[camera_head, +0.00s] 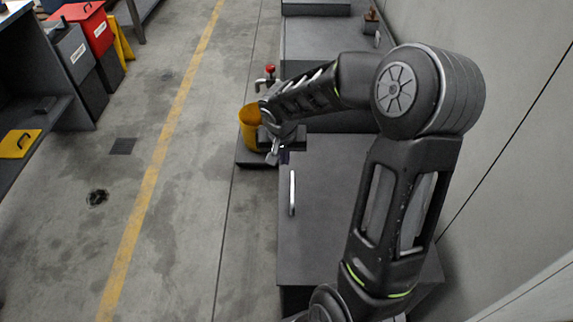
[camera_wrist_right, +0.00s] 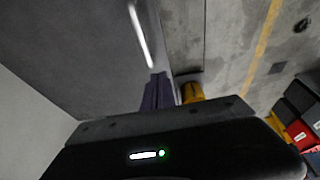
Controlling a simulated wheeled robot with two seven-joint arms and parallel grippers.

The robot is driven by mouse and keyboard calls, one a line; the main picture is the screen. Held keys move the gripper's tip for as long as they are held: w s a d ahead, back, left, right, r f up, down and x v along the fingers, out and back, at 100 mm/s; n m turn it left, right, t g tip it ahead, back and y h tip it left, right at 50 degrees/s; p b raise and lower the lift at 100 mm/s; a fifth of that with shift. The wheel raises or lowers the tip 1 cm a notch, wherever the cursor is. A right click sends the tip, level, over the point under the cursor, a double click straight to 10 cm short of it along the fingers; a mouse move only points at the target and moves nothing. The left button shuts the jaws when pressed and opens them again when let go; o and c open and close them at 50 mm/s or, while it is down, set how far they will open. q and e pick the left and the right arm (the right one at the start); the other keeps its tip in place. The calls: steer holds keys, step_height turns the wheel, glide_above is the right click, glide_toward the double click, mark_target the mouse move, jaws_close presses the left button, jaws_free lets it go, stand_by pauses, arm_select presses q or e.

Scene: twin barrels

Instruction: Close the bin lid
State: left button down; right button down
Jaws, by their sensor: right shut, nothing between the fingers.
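A flat dark grey panel (camera_head: 325,215) with a pale bar handle (camera_head: 292,192) near its left edge lies below my right forearm. I cannot tell whether it is the bin's lid or whether it is fully shut. The panel (camera_wrist_right: 75,45) and its handle (camera_wrist_right: 141,36) also show in the right wrist view. My right gripper (camera_head: 273,154) is shut and empty by the panel's far left corner, apart from the handle. Its dark fingers (camera_wrist_right: 157,92) show at the middle of the wrist view. My left gripper is out of view.
A yellow barrel (camera_head: 250,132) stands just beyond my right gripper, partly hidden by it. A second grey unit (camera_head: 320,38) lies farther back against the wall. Red (camera_head: 91,28) and grey (camera_head: 75,52) bins stand at upper left. The floor with the yellow line is clear.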

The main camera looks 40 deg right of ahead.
steer(key=w+v, duration=0.1)
steer(key=v, duration=0.6)
steer(key=shift+a+r+p, duration=0.2)
steer(key=shift+r+p, duration=0.15)
steer(key=shift+r, duration=0.1)
steer(key=shift+s, duration=0.1)
steer(key=w+a+f+n+t+y+p, duration=0.25)
steer(key=a+f, duration=0.25)
steer(key=a, duration=0.4)
steer(key=w+a+f+n+t+y+p, duration=0.1)
steer(key=w+a+f+n+y, duration=0.15)
steer(key=a+f, duration=0.4)
steer(key=s+a+f+g+y+p, duration=0.1)
steer(key=s+a+f+g+p, duration=0.1)
steer(key=s+a, duration=0.5)
steer(key=s+a+f+n+g+p, duration=0.1)
steer(key=s+a+f+g+p, duration=0.2)
steer(key=s, duration=1.2)
steer(key=a+f+p, duration=0.2)
steer(key=a+f, duration=0.2)
steer(key=a, duration=0.1)
steer(key=shift+s+a+f+y, duration=0.15)
steer(key=shift+s+f+y, duration=0.05)
steer(key=shift+s+y, duration=0.2)
